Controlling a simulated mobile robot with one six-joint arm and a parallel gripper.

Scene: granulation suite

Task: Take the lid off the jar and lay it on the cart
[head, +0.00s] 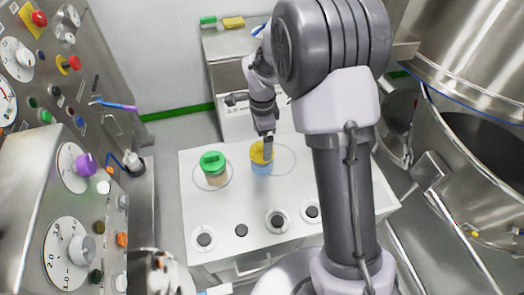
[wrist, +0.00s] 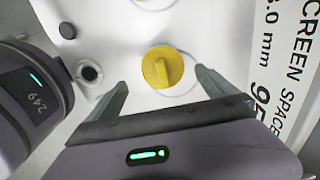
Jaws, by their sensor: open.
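A jar with a yellow lid (head: 257,152) and a light blue body (head: 262,169) stands upright on the white cart top (head: 205,218). A second jar, with a green lid (head: 212,161) and a tan body (head: 216,179), stands to its left inside a marked ring. My gripper (head: 267,146) is over the yellow-lidded jar and partly hides its lid. In the wrist view, my gripper (wrist: 161,82) is open, with the yellow lid (wrist: 162,67) and its raised grip bar showing between the fingers. I cannot tell whether the fingers touch it.
Several dark round knobs or sockets, such as one (head: 240,230), line the cart's near part. A control panel (head: 75,200) with dials stands at left, and steel vessels (head: 470,130) at right. A steel cabinet (head: 230,80) behind carries green and yellow items.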

